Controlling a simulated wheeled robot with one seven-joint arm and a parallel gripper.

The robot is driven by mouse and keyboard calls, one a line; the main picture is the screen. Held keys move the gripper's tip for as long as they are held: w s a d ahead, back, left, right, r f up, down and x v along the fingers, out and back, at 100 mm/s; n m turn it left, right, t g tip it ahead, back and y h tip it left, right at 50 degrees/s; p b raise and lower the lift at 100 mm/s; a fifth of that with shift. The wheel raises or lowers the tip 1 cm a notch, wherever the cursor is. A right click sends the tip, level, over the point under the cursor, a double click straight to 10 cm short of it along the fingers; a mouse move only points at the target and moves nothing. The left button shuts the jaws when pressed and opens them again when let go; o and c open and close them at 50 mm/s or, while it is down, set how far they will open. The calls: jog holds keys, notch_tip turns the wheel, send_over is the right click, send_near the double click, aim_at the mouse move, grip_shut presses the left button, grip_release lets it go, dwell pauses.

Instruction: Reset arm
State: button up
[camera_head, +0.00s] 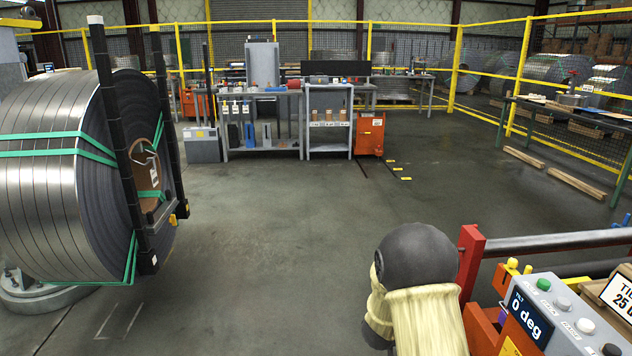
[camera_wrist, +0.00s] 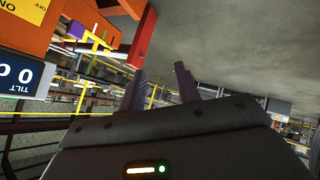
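My arm (camera_head: 415,290) shows at the lower middle of the head view, with a dark rounded joint and a cream-coloured cover. It is beside the control panel, and its gripper is out of sight in that view. In the wrist view my gripper (camera_wrist: 160,78) has two dark fingers standing apart with nothing between them, so it is open and empty. The picture there is turned over. The blue display (camera_head: 530,317) reads "0 deg", and it also shows at the left of the wrist view (camera_wrist: 15,78).
A steel coil (camera_head: 45,180) with green straps stands at left against black posts. A red post and dark rail (camera_head: 545,243) are close right of my arm. A workbench (camera_head: 265,93) and orange cabinet (camera_head: 369,134) stand behind. The middle floor (camera_head: 300,220) is clear.

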jog(key=s+a+r+g+y, duration=0.2)
jog(key=s+a+r+y, duration=0.4)
jog(key=s, duration=0.6)
jog(key=s+r+g, duration=0.3)
jog(key=s+g, duration=0.1)
jog(key=s, duration=1.1)
notch_tip(320, 180, up, 28)
jog(key=p, duration=2.7)
jog(key=shift+w+a+p, duration=0.2)
jog(key=shift+a+p, duration=0.1)
jog(key=shift+a, duration=0.1)
